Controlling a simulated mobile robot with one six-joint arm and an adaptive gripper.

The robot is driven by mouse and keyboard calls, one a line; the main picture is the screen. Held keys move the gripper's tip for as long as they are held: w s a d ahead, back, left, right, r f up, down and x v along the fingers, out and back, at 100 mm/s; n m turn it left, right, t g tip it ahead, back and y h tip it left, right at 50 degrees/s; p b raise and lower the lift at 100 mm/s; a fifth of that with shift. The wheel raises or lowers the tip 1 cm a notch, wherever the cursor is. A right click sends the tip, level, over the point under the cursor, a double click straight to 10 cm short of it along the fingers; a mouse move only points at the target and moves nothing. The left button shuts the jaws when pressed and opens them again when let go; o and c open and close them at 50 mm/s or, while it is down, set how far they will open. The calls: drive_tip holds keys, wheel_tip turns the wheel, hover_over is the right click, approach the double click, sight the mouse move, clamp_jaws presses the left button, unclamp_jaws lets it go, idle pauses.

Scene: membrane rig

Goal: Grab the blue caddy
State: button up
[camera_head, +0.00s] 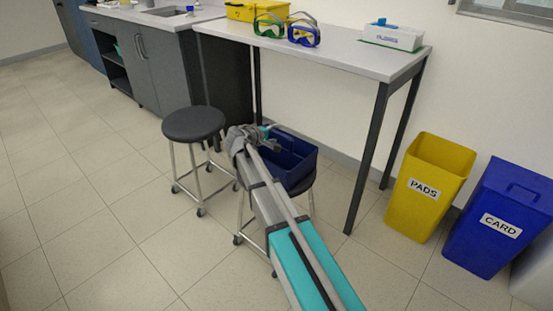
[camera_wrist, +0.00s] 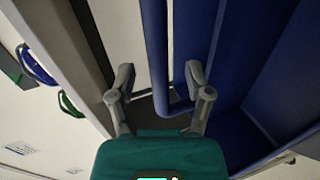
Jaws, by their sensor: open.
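The blue caddy (camera_head: 292,160) sits on a stool beneath the front of the high table, with my arm partly in front of it in the head view. In the wrist view the caddy (camera_wrist: 282,75) fills the right side, and its blue handle edge (camera_wrist: 158,60) runs down to a rounded end near my fingers. My gripper (camera_wrist: 158,80) is open, with one finger on each side of that handle part. It also shows in the head view (camera_head: 268,136) beside the caddy. I cannot tell whether either finger touches the handle.
The table (camera_head: 340,62) holds green goggles (camera_head: 268,25), blue goggles (camera_head: 304,31), a yellow box (camera_head: 250,11) and a white box (camera_head: 393,36). An empty black stool (camera_head: 193,123) stands left. A yellow bin (camera_head: 428,190) and a blue bin (camera_head: 500,220) stand right. The floor left is clear.

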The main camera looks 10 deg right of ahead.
drive_tip(key=shift+x, duration=0.75)
drive_tip(key=shift+c, duration=0.2)
clamp_jaws()
